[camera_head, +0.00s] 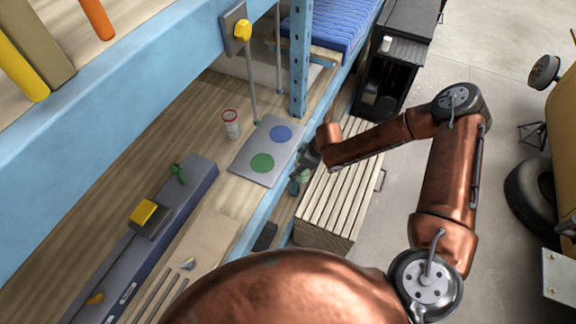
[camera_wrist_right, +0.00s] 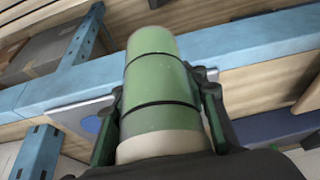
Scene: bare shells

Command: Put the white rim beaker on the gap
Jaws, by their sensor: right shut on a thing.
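My right gripper (camera_head: 302,172) is beside the blue front beam, to the right of the grey plate. In the right wrist view the gripper (camera_wrist_right: 160,105) is shut on a green beaker (camera_wrist_right: 158,88) with dark bands and a pale, whitish band at its near end. I take this as the white rim beaker. The grey plate (camera_head: 243,170) lies on the wooden shelf with a blue disc (camera_head: 281,134) and a green disc (camera_head: 262,163); bare plate lies between them. Which spot is the gap I cannot tell. My left gripper is not in view.
A white cup with a red rim (camera_head: 231,124) stands left of the plate. A yellow-knobbed lever (camera_head: 243,32) and a blue post (camera_head: 300,60) rise behind. A grey rail (camera_head: 150,225) lies at left. A slatted wooden crate (camera_head: 340,190) is below my right arm.

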